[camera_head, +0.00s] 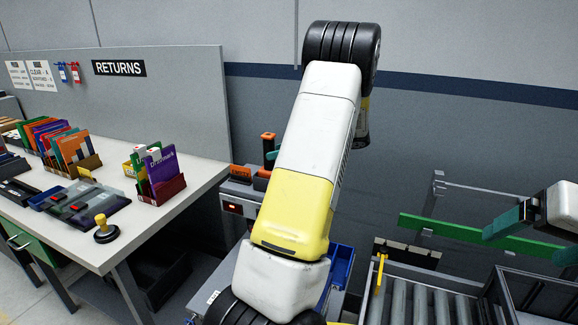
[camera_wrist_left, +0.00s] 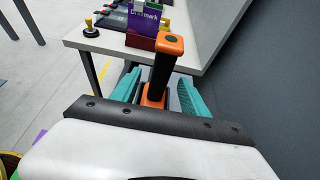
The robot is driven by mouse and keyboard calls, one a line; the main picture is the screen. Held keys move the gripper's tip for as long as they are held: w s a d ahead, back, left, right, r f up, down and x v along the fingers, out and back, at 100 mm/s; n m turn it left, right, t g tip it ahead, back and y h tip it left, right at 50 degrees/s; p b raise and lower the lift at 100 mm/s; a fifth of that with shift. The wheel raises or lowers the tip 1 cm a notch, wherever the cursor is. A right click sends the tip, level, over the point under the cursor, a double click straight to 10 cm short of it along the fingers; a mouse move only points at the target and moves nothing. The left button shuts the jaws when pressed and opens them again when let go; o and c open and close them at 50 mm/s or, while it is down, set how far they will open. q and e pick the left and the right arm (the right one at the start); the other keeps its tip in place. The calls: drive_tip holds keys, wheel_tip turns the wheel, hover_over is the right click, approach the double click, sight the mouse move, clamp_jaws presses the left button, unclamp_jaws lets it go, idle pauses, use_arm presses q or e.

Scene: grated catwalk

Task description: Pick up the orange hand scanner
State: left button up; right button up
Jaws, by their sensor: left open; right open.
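The orange hand scanner (camera_head: 268,146) has an orange cap, a black handle and an orange lower part. It stands upright on a grey unit beyond the white table. In the left wrist view the scanner (camera_wrist_left: 164,66) rises between the two teal fingers of my left gripper (camera_wrist_left: 159,76), which is open around it. I cannot tell whether either finger touches it. In the head view my left arm hides most of that gripper; a bit of teal finger shows beside the scanner. My right gripper (camera_head: 522,246) is open and empty at the far right.
A blue bin (camera_head: 342,265) sits beside my left arm.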

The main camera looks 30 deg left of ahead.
sight(262, 167)
use_arm(q)
drive_tip(key=x, duration=0.3)
drive_tip(key=f+x, duration=0.1)
drive_tip(key=x, duration=0.3)
drive_tip(key=shift+a, duration=0.1)
drive_tip(key=shift+c, duration=0.4)
clamp_jaws()
